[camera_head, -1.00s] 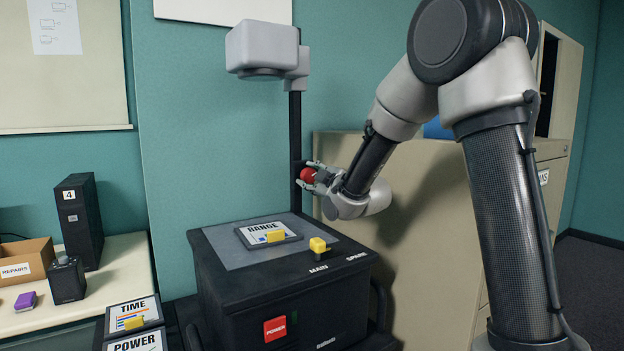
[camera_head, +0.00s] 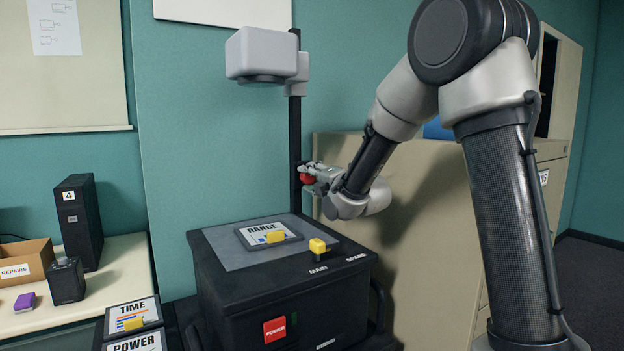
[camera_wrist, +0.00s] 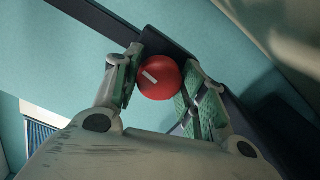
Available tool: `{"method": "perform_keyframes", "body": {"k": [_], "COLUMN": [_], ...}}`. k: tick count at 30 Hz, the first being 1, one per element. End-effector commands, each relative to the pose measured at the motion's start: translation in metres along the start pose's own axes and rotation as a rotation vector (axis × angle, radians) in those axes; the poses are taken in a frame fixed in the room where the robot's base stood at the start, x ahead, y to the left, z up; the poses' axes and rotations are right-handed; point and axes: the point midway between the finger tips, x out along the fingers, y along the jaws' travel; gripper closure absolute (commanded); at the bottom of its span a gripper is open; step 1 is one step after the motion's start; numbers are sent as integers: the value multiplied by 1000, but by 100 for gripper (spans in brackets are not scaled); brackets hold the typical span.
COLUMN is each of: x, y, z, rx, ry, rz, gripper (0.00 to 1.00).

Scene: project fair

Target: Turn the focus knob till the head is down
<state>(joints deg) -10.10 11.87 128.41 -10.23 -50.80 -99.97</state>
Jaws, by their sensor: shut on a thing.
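The red focus knob (camera_head: 306,179) sits on the side of the black upright post (camera_head: 295,130). It also shows in the wrist view (camera_wrist: 160,77), with a short white mark on its face. My gripper (camera_head: 309,174) is shut on the knob, with a finger on either side of it in the wrist view (camera_wrist: 158,82). The grey head (camera_head: 262,54) is high on the post, well above the black machine (camera_head: 285,290). Part of the knob is hidden by my fingers in the head view.
On the machine's top are a RANGE card (camera_head: 268,234) and a yellow switch (camera_head: 317,246) near MAIN. A beige cabinet (camera_head: 430,240) stands close behind my arm. A side table (camera_head: 120,268) is at left.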

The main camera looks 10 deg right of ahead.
Motion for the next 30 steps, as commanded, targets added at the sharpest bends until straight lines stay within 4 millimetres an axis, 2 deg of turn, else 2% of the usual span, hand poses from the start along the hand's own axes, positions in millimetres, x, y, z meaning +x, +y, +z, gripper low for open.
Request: {"method": "perform_keyframes", "body": {"k": [12,28,29,30], "x": [0,0,0,0], "y": [-1,-2,-2,-2], "z": [-1,-1,-1,-1], "rx": [-181,-205,-205,-205], "ry": [2,3,3,3], "rz": [-4,-5,-5,-6], "gripper": [82,82,56,49]}}
